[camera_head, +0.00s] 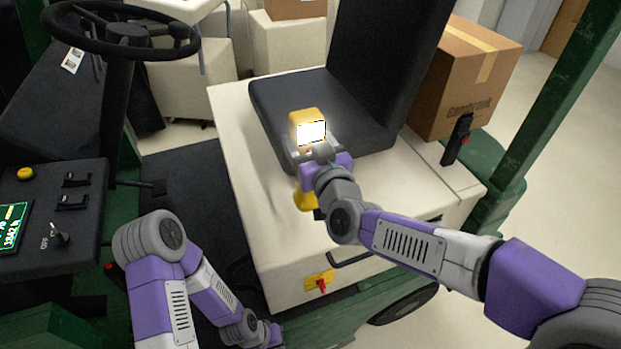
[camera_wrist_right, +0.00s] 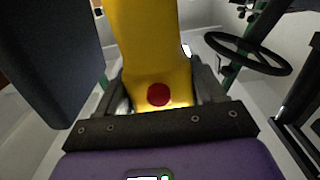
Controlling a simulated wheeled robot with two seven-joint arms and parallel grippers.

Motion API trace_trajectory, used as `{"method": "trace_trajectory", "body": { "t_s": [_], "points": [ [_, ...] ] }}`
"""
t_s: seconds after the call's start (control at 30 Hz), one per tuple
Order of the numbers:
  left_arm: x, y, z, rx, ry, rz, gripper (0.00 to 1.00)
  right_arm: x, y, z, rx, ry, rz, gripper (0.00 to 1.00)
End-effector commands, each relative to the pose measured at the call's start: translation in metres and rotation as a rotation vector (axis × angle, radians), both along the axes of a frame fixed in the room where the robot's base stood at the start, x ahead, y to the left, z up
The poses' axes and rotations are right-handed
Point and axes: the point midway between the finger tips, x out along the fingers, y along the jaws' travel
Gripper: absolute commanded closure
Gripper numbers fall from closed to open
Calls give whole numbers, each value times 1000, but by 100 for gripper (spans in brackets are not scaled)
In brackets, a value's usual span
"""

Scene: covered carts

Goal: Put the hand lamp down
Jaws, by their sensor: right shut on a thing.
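The yellow hand lamp (camera_head: 308,116) is lit, its bright face toward the head camera. My right gripper (camera_head: 312,152) is shut on the hand lamp, over the front of the cart's seat area. The lamp's lower yellow end shows below the gripper. In the right wrist view the lamp's yellow body with a red button (camera_wrist_right: 158,94) sits between the fingers. I cannot tell whether the lamp touches the cream seat box (camera_head: 255,180). My left arm hangs at the lower left; its gripper is near the bottom edge and its fingers are not clear.
The black seat (camera_head: 285,100) and its backrest stand just behind the lamp. A cardboard box (camera_head: 465,80) and a black lever (camera_head: 457,140) are on the right. The steering wheel (camera_head: 120,30) and control panel (camera_head: 50,215) are on the left. The seat box's left top is bare.

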Motion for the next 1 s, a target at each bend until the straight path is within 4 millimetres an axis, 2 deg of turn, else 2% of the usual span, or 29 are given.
{"method": "trace_trajectory", "body": {
  "t_s": [0.03, 0.17, 0.43, 0.87, 0.9, 1.0],
  "points": [
    [0, 0, -5, 0, 0, 0, 100, 0, 0, -8, 1, -2, -1, 100],
    [0, 0, -9, 0, 0, 0, 100, 0, -1, -18, 2, -4, -1, 100],
    [0, 0, -24, 0, 0, 0, 100, 0, 0, -59, 1, -2, 0, 100],
    [0, 0, -28, 0, 0, 0, 100, 0, -1, -63, 3, -5, -1, 100],
    [0, 0, -27, 0, 0, 0, 100, 0, -1, -64, 1, -1, -1, 26],
    [0, 0, -26, 0, 0, 0, 100, 0, -1, -63, 1, -1, -1, 10]
  ]
}}
